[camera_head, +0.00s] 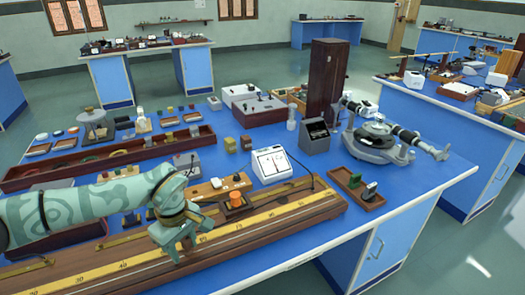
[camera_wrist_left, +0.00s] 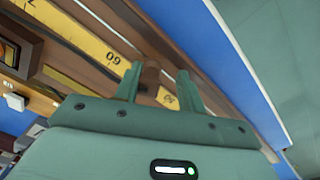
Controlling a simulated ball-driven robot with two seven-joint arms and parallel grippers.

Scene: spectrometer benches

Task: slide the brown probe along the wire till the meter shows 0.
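My left gripper (camera_head: 182,249) is low over the wooden wire board (camera_head: 290,215), above its yellow scale. In the left wrist view its two fingers (camera_wrist_left: 160,88) are apart. A small brown piece (camera_wrist_left: 150,76), which looks like the probe, shows between them, closer to the left finger; I cannot tell whether it touches. The head view hides the probe behind my gripper. The white meter (camera_head: 271,164) stands behind the board with its face toward me; its reading is too small to tell. My right gripper is not in view.
A long wooden tray (camera_head: 110,160) lies at left. The blue front strip of bench is clear.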

